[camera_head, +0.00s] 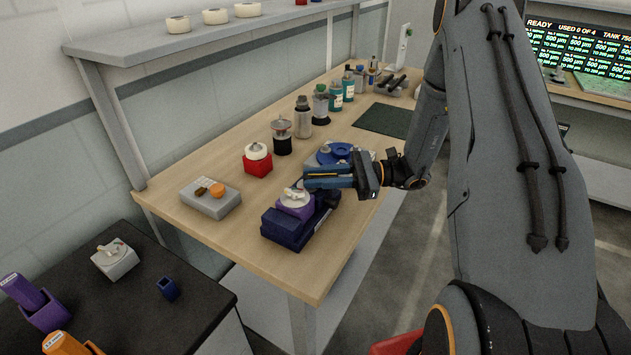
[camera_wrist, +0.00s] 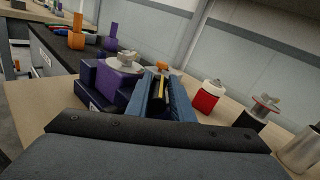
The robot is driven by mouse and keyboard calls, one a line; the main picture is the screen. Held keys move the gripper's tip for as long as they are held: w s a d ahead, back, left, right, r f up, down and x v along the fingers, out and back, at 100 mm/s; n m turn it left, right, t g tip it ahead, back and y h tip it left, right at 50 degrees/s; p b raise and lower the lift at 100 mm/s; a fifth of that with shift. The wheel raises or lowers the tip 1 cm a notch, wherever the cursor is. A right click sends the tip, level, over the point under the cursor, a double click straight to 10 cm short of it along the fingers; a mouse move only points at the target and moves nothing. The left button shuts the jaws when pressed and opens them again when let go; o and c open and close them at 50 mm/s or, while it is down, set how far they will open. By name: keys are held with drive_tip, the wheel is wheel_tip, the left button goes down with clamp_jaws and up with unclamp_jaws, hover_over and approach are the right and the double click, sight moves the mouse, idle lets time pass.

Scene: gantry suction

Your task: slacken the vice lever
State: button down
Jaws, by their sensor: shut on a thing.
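The vice (camera_head: 290,228) is a dark blue block with purple jaws on the wooden bench. A pale round part (camera_head: 292,198) sits on top of it. In the wrist view the vice (camera_wrist: 113,84) stands just left of my fingers. My gripper (camera_head: 306,180) reaches in from the right, low over the vice. Its blue fingers also show in the wrist view (camera_wrist: 160,95), closed around a dark bar, seemingly the vice lever (camera_wrist: 157,90), with a yellow strip along it. The fingers hide most of the lever.
A blue round fixture (camera_head: 340,152) stands just behind my gripper. A red block with a white top (camera_head: 258,160) and a grey block with an orange knob (camera_head: 211,197) are to the left. Several bottles (camera_head: 335,95) line the back.

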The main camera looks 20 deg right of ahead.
drive_tip(key=n+g+b, duration=0.1)
drive_tip(key=g, duration=0.1)
drive_tip(key=n+g+b, duration=0.1)
drive_tip(key=g, duration=0.1)
drive_tip(key=shift+w+f+n+b, duration=0.2)
drive_tip(key=shift+w+n+b, duration=0.1)
drive_tip(key=shift+w+b, duration=0.05)
drive_tip(key=shift+r+n+g+b, duration=0.15)
drive_tip(key=shift+n+g+b, duration=0.4)
drive_tip(key=shift+g, duration=0.45)
drive_tip(key=c, duration=1.7)
unclamp_jaws()
drive_tip(key=shift+w+d+b, duration=0.25)
drive_tip(key=shift+d+b, duration=0.15)
drive_tip(key=shift+d, duration=0.9)
drive_tip(key=shift+w+d+b, duration=0.2)
drive_tip(key=shift+d+b, duration=0.25)
drive_tip(key=shift+d, duration=0.8)
drive_tip(key=shift+w+d+b, duration=0.25)
drive_tip(key=shift+d+b, duration=0.15)
drive_tip(key=shift+d, duration=0.9)
